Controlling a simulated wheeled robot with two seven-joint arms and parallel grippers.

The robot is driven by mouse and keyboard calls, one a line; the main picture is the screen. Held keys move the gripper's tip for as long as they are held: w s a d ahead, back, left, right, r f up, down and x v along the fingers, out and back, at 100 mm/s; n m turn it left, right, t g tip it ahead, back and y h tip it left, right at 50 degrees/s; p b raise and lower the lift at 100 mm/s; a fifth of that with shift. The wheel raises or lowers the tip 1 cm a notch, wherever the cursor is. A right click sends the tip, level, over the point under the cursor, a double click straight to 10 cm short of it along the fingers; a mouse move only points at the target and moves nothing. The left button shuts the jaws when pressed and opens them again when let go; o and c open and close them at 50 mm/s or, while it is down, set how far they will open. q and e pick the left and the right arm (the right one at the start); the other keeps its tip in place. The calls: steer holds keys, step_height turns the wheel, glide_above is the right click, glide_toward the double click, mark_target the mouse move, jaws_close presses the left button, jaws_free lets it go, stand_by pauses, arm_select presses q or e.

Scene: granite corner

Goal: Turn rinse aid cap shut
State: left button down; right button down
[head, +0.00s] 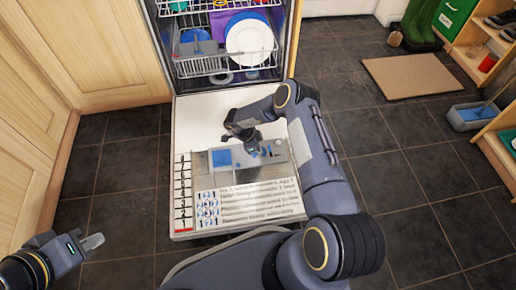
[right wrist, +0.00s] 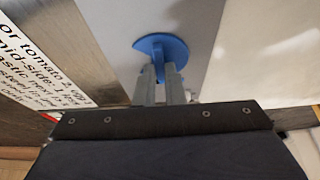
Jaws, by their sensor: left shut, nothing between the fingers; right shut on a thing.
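The rinse aid cap (right wrist: 176,48) is a round blue disc with an upright ridge, set in the grey dispenser panel (head: 283,170) on the inside of the open dishwasher door. My right gripper (right wrist: 161,78) is shut on the cap's ridge, with one finger on each side. In the head view my right gripper (head: 253,149) reaches down to the dispenser, and its fingers and the cap are partly hidden there. My left gripper (head: 93,242) is shut and empty, low at the left over the floor, away from the door.
The dishwasher door (head: 187,122) lies open, with a printed text panel (head: 262,203) along its near edge. A blue square (head: 221,158) sits on the dispenser left of the cap. The lower rack (head: 222,66) holds plates. A brown mat (head: 404,77) and a grey bin (head: 468,116) lie at the right.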

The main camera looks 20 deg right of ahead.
stand_by(0.3)
steer(key=c, duration=1.5)
jaws_free()
steer(key=p+v, duration=0.3)
steer(key=v, duration=0.4)
steer(key=shift+a+r, duration=0.1)
steer(key=shift+r, duration=0.25)
steer(key=shift+w, duration=0.1)
